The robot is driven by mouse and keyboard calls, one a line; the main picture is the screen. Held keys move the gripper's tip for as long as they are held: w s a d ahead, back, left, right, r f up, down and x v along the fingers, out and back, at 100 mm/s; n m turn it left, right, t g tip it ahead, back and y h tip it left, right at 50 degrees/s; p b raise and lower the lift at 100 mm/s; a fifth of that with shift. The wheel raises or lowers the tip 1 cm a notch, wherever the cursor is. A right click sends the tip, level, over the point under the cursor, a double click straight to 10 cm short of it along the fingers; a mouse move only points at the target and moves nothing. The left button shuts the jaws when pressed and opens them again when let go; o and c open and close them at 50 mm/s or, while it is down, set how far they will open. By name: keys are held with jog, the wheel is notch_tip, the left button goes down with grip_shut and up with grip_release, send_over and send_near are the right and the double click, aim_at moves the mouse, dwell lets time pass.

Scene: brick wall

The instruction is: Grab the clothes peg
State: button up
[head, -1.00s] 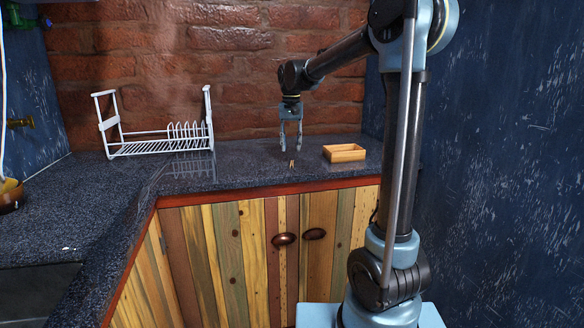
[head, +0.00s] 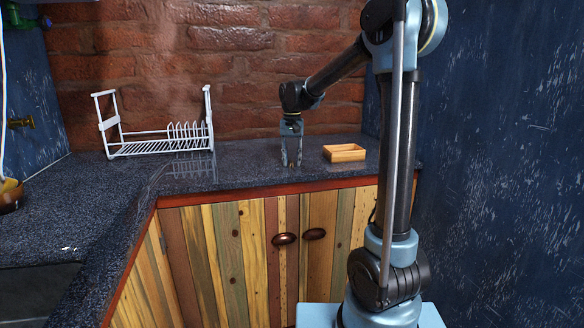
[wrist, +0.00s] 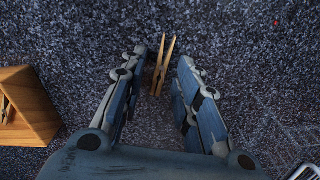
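The clothes peg (wrist: 161,68) is a small wooden peg on the dark speckled counter. In the wrist view it lies between the fingertips of my gripper (wrist: 160,65), with a gap on each side. In the head view my gripper (head: 291,162) points straight down with its fingertips close to the counter. The peg (head: 292,166) is tiny there and partly hidden by the fingers. My gripper is open, and no finger visibly presses on the peg.
A wooden box (head: 344,153) stands on the counter just right of my gripper; it shows at the left of the wrist view (wrist: 28,112). A white dish rack (head: 160,140) stands further left. A brick wall (head: 220,60) is behind. The counter between rack and gripper is clear.

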jog(key=c, duration=0.5)
